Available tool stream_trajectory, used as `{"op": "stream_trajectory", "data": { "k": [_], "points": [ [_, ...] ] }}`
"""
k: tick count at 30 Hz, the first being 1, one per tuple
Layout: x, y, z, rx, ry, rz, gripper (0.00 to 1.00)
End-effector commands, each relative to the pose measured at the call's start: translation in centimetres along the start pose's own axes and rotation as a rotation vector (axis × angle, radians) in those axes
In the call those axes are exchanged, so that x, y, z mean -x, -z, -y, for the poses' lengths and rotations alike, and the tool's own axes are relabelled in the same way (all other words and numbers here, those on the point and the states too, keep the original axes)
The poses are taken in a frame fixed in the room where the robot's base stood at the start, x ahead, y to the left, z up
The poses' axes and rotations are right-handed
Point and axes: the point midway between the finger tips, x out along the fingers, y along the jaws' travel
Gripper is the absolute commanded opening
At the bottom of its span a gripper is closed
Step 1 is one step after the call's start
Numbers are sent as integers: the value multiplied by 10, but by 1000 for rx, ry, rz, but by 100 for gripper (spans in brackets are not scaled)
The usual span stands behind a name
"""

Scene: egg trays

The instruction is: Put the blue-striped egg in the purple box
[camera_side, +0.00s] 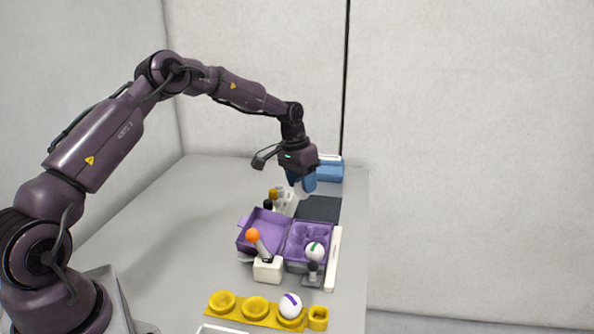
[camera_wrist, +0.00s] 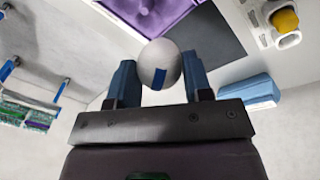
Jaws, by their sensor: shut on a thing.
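My gripper (camera_wrist: 160,85) is shut on the blue-striped egg (camera_wrist: 160,60), a white egg with a blue mark, held between the two blue fingers in the wrist view. In the side view my gripper (camera_side: 301,183) is above the table, beyond the purple box, with the egg mostly hidden by the fingers. The purple box (camera_side: 261,229) stands open in the side view, its lid part to the left and its tray part to the right. A green-striped egg (camera_side: 315,252) sits in the tray part's near right area. The box's edge also shows at the top of the wrist view (camera_wrist: 175,12).
A yellow tray (camera_side: 238,311) at the front holds a purple-striped egg (camera_side: 291,305). A white joystick with an orange ball (camera_side: 253,235) stands before the box. A dark mat (camera_side: 318,208) and a blue object (camera_side: 330,172) lie behind. The table's left side is clear.

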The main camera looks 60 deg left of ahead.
Motion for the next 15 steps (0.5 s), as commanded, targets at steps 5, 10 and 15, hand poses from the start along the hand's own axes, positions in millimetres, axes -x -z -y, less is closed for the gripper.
{"op": "stream_trajectory", "data": {
  "k": [5, 10, 15],
  "points": [
    [-23, -2, 3, 0, -1, 0, 37],
    [-34, -3, 5, -1, -1, -1, 37],
    [-52, -5, 7, 0, -1, 0, 37]
  ]
}}
